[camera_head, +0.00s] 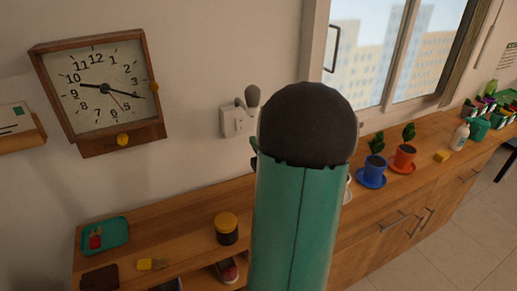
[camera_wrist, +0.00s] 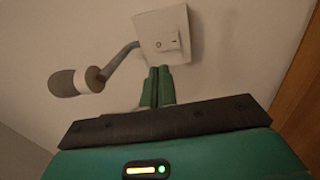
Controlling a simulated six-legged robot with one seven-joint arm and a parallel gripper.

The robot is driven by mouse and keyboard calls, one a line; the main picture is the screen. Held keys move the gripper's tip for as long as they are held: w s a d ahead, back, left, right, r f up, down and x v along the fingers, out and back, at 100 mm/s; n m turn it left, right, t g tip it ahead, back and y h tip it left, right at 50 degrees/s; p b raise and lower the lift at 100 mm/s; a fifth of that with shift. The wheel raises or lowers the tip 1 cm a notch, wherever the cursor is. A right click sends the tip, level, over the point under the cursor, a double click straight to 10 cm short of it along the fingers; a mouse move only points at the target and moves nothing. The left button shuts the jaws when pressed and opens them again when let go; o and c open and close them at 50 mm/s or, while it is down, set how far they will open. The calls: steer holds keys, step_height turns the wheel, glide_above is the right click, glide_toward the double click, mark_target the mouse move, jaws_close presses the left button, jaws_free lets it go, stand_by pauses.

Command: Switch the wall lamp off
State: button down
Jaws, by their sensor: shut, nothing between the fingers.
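The wall lamp (camera_head: 252,96) has a grey head on a short curved arm and a white square plate (camera_head: 238,121) on the wall. In the wrist view, the lamp head (camera_wrist: 68,82) hangs at the left, and the plate with its rocker switch (camera_wrist: 166,42) is at top centre. No glow shows on the lamp head. My gripper (camera_wrist: 160,72) is shut and empty, its green fingertips just below the plate's lower edge. I cannot tell whether they touch it. In the head view my arm hides most of the gripper.
A wooden clock (camera_head: 100,90) hangs left of the lamp. The wooden counter (camera_head: 170,220) below carries a teal tray (camera_head: 117,235), a yellow-lidded jar (camera_head: 227,229), and potted plants on a blue saucer (camera_head: 371,181) and an orange saucer (camera_head: 402,167). A window (camera_head: 375,60) is at the right.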

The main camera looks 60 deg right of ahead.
mark_target(240, 121)
steer(key=x, duration=0.9)
steer(key=shift+w, duration=0.1)
steer(key=shift+w+d+r, duration=0.1)
steer(key=shift+w+r, duration=0.05)
steer(key=shift+w, duration=0.05)
steer(key=shift+s, duration=0.15)
